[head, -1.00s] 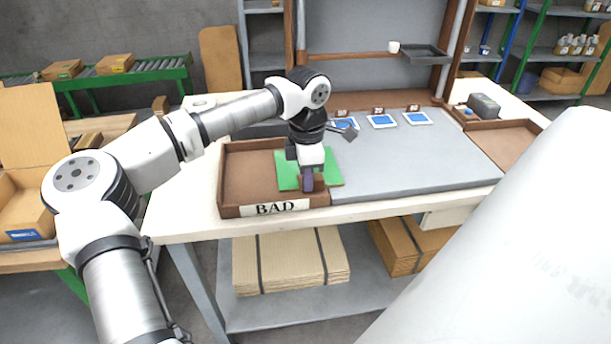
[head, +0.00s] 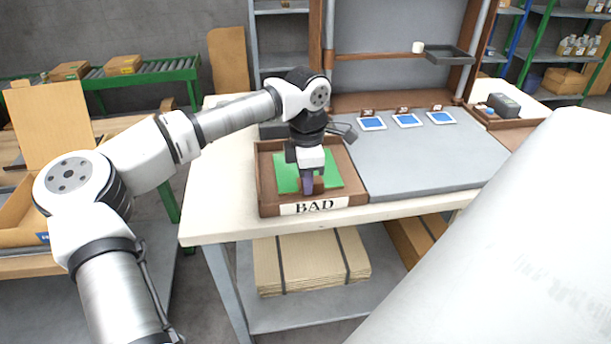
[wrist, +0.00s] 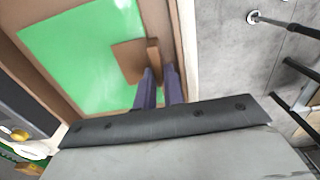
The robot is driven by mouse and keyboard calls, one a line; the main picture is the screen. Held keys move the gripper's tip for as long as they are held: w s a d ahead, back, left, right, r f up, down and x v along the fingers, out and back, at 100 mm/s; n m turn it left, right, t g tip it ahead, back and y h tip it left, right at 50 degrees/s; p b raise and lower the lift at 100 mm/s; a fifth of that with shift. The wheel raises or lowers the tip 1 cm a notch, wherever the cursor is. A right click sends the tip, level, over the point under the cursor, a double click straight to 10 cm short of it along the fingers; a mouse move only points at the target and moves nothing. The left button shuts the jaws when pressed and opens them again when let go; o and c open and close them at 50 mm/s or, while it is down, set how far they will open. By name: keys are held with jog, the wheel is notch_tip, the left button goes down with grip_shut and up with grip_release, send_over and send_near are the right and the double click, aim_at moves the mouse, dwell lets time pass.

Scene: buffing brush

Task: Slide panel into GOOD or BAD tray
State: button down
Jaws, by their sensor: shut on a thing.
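The green panel (head: 286,172) lies within the brown walls of the tray labelled BAD (head: 265,190) at the left of the bench. My gripper (head: 307,188) is over the panel's front part, pointing down. In the wrist view my gripper (wrist: 158,74) is shut on the upright grip of a brown block tool (wrist: 128,60). The tool's flat base is over the panel (wrist: 75,45) and seems to touch it. The gripper hides part of the panel in the head view. A second brown tray (head: 516,132) is at the right, partly hidden; no label shows on it.
A grey work surface (head: 430,165) adjoins the BAD tray on its right and is mostly clear. A dark box (head: 503,105) is at the back right. My white body hides the lower right.

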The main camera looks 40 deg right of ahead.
dwell(0.3)
jog(key=c, duration=1.4)
grip_release()
notch_tip(320, 180, up, 14)
jog(key=b, duration=0.1)
jog(key=shift+f, duration=0.1)
